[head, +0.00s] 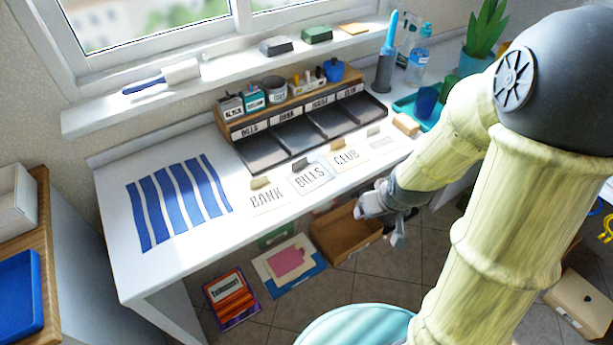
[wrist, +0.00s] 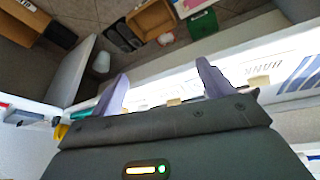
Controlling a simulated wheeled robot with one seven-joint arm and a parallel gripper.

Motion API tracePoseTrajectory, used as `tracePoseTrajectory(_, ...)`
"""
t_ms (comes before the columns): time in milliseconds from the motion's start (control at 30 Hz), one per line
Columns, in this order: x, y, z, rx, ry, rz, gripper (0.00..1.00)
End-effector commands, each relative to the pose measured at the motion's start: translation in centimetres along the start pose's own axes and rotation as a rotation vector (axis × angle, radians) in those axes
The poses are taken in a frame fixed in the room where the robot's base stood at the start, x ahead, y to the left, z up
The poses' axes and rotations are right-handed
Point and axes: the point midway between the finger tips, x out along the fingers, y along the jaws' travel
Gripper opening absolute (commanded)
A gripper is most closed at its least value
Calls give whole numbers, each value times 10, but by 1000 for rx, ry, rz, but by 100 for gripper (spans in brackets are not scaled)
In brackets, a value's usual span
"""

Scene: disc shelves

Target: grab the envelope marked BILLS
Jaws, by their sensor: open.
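A sorter with labelled slots (head: 285,138) stands behind the envelopes. A small tan block (head: 405,124) sits to their right. A striped blue cloth (head: 180,201) covers the table's left. A cardboard box (head: 346,238) is on the floor below the front edge.

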Motion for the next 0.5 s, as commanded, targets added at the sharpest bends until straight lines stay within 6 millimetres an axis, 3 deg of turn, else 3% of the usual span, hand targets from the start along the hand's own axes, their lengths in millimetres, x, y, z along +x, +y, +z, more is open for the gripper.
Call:
tracePoseTrajectory(33, 20, -2, -2, -42, 36, -25, 80)
tracePoseTrajectory(100, 39, -7, -12, -107, 112, -64, 80)
tracePoseTrajectory(233, 67, -24, -30, -196, 280, -153, 80)
tracePoseTrajectory(367, 80, -43, -49, -237, 480, -246, 80)
tracePoseTrajectory(500, 76, -55, -68, -234, 675, -312, 80)
